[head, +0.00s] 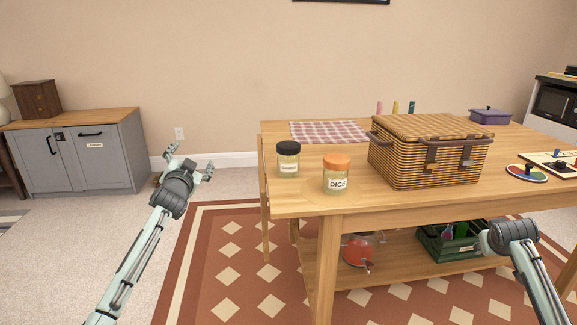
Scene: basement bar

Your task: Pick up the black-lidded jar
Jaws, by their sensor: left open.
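The black-lidded jar (288,161) stands upright on the left part of the wooden table, near its left edge. It is clear with pale contents and a white label. My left gripper (188,163) is open and empty, left of the table and apart from the jar. My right gripper (484,241) is low at the right, in front of the table's lower shelf. Its fingers are small and partly hidden, so I cannot tell its opening.
An orange-lidded jar labelled DICE (337,177) stands right of and nearer than the black-lidded one. A wicker basket (411,158) is farther right. A checked cloth (328,132) lies behind. A green crate (431,249) sits on the lower shelf. Left of the table is open floor.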

